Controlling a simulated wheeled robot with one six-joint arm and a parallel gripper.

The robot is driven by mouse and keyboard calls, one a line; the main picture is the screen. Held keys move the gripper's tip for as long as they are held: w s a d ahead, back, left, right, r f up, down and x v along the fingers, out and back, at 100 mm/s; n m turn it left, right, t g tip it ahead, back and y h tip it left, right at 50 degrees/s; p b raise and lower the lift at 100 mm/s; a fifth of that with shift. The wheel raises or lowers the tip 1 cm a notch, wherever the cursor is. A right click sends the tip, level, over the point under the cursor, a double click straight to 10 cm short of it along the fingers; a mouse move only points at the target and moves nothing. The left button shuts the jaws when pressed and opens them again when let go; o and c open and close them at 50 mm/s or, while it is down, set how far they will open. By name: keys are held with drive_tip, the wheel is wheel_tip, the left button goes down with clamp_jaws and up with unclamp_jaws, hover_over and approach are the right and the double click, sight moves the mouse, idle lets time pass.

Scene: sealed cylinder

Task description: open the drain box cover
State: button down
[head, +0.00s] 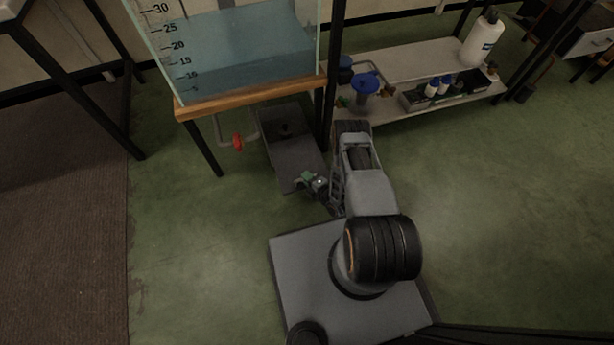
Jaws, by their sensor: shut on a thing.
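The drain box (262,152) stands on the floor under the water tank, a long grey box running toward me. Its grey cover (298,160) appears as a flat panel at the near part. A dark round fitting (285,130) shows at its far part. My gripper (309,181) is at the near end of the cover, shut on its near edge; the fingertips are small and the exact hold is hard to see. I cannot tell how far the cover is raised.
The tank (240,50) of water rests on a wooden-edged stand (250,97) with black legs. A red valve (238,141) on a pipe is left of the box. A low shelf (410,65) with bottles is at right. Green floor is clear at left and right.

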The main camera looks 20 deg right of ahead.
drive_tip(key=c, duration=1.1)
unclamp_jaws()
drive_tip(key=shift+c, duration=0.2)
drive_tip(key=shift+r, duration=0.1)
